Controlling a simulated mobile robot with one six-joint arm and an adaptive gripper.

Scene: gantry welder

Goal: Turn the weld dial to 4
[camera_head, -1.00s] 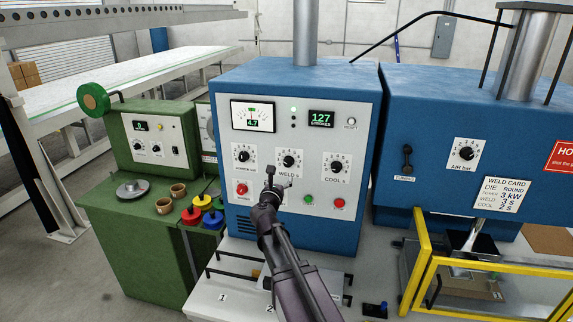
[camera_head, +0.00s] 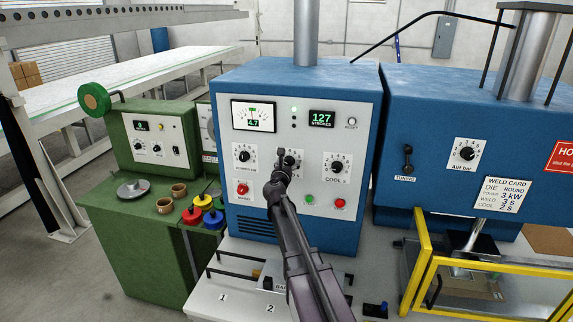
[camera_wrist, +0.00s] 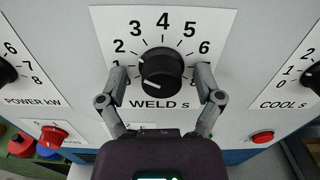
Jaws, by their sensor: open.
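The weld dial (camera_wrist: 163,66) is a black round knob labelled WELD s, with numbers around it and 4 at the top. It is centred in the wrist view; I cannot read its pointer with certainty. My gripper (camera_wrist: 162,78) is open, with one finger on each side of the knob. A gap shows between each finger and the knob. In the head view my gripper (camera_head: 283,165) is in front of the weld dial on the blue cabinet and hides most of it.
The POWER kW dial (camera_head: 243,156) is to the left and the COOL s dial (camera_head: 337,167) to the right. A weld card (camera_head: 503,195) hangs on the right cabinet.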

